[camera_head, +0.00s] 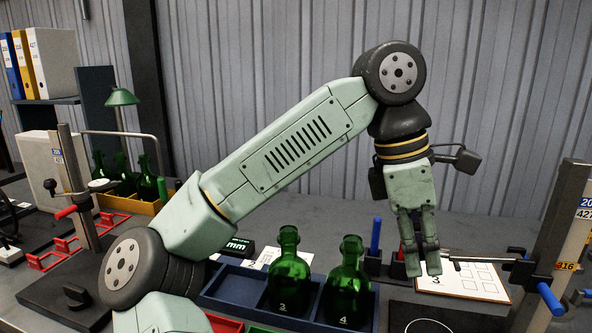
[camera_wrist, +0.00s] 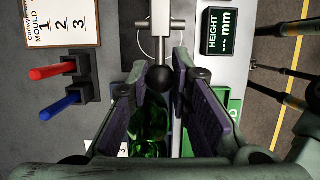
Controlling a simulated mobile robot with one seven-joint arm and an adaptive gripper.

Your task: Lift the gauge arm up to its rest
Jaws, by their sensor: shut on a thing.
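The gauge (camera_head: 560,235) at the right is an upright metal column with number labels and a blue handle. Its thin gauge arm (camera_head: 478,259) reaches left to my gripper (camera_head: 422,258). In the wrist view the gauge arm (camera_wrist: 160,27) is a metal crosspiece with a stem ending in a black ball knob (camera_wrist: 160,78). My gripper (camera_wrist: 162,88) is shut on this knob, one finger on each side. In the head view the knob is hidden by the fingers. The rest on the column cannot be made out clearly.
Two green bottles (camera_head: 289,272) (camera_head: 346,285) stand in a blue tray (camera_head: 237,290) left of my gripper. A blue peg (camera_head: 376,236) and a printed card (camera_head: 463,280) are near the fingers. A height display (camera_wrist: 222,32) shows dashes. Another gauge (camera_head: 75,185) stands at the left.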

